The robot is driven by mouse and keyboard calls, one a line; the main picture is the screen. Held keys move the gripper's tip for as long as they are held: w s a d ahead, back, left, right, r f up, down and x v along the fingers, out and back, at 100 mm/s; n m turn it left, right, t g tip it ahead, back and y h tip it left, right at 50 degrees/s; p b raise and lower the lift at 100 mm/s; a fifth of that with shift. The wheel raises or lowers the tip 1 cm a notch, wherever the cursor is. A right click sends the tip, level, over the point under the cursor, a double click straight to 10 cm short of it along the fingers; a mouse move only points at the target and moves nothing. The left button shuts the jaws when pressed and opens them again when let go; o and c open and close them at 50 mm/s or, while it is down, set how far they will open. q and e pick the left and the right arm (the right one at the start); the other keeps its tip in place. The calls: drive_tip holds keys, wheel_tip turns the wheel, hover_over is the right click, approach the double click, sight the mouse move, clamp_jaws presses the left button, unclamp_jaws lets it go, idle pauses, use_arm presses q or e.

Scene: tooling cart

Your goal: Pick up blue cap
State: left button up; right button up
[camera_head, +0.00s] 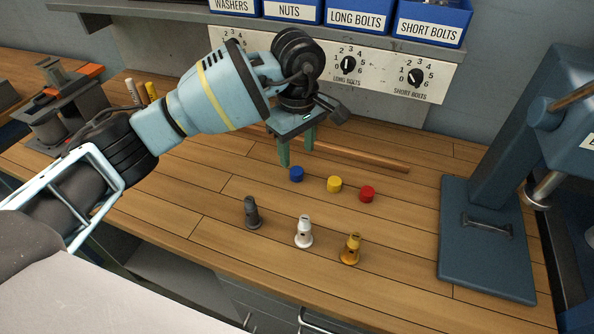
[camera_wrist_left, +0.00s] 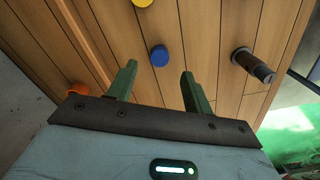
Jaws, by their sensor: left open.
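The blue cap (camera_head: 296,174) lies on the wooden bench, at the left end of a row with a yellow cap (camera_head: 334,184) and a red cap (camera_head: 367,194). My left gripper (camera_head: 297,158) is open and empty above the bench, its green fingers pointing down just behind and above the blue cap. In the left wrist view the blue cap (camera_wrist_left: 159,55) sits beyond the fingertips, between their lines, and the gripper (camera_wrist_left: 158,82) does not touch it. The yellow cap (camera_wrist_left: 142,2) is at the top edge there. My right gripper is not in view.
A dark grey fitting (camera_head: 252,212), a white one (camera_head: 303,232) and a brass one (camera_head: 350,248) stand in front of the caps. A copper-coloured rod (camera_head: 360,158) lies behind. A blue press (camera_head: 487,240) stands at right, and labelled bins (camera_head: 357,18) are above.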

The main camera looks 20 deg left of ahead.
sight(296, 170)
use_arm(q)
drive_tip(key=shift+f, duration=0.6)
wheel_tip(296, 170, down, 4)
drive_tip(key=shift+w+f+p, duration=0.1)
drive_tip(key=shift+p, duration=0.25)
drive_tip(key=shift+f, duration=0.3)
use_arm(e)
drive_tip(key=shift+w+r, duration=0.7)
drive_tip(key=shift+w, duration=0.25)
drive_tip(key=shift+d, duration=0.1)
use_arm(q)
drive_tip(key=shift+a, duration=0.1)
drive_tip(key=c, duration=1)
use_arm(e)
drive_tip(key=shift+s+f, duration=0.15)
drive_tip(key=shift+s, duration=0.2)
